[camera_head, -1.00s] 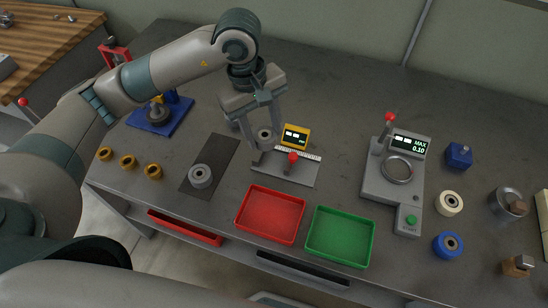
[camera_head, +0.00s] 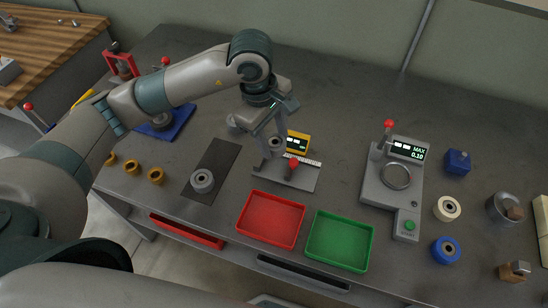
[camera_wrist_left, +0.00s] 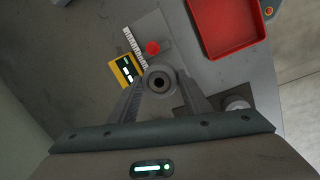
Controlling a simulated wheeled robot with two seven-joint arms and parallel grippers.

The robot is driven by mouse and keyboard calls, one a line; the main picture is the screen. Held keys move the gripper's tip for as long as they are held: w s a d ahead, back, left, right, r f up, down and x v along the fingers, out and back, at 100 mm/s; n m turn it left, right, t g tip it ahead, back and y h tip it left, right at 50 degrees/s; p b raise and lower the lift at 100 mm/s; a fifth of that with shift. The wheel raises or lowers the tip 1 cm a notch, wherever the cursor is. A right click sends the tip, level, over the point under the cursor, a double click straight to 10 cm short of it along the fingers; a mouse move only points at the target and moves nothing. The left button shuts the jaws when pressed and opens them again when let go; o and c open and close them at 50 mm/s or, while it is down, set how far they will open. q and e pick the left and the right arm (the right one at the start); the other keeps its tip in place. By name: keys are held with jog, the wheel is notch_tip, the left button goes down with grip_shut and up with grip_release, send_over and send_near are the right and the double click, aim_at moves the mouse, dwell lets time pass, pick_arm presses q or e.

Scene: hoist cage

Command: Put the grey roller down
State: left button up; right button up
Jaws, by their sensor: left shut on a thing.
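My left gripper (camera_head: 272,146) is shut on a grey roller (camera_head: 276,142), a short ring with a dark hole. It holds the roller above or close beside the measuring stand, beside the yellow display (camera_head: 298,142); the exact height is unclear. In the left wrist view the roller (camera_wrist_left: 160,80) sits between the fingertips, its hole facing the camera. A second grey roller (camera_head: 202,181) stands on the dark mat (camera_head: 214,163). My right gripper is not in view.
A red tray (camera_head: 270,243) and a green tray (camera_head: 339,264) lie at the front, both empty. A grey gauge (camera_head: 375,190) with a ring stands to the right. Several brass rings (camera_head: 156,176) stand at left. Blue and cream rollers (camera_head: 447,208) stand at right.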

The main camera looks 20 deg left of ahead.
aim_at(271, 142)
pick_arm(q)
notch_tip(271, 142, down, 4)
jog(key=shift+r+p, duration=0.25)
jog(key=shift+p, duration=0.3)
jog(key=shift+f, duration=0.3)
jog(key=shift+f+p, duration=0.65)
jog(key=shift+f, duration=1.2)
jog(key=shift+f, duration=0.15)
jog(key=o, duration=1.4)
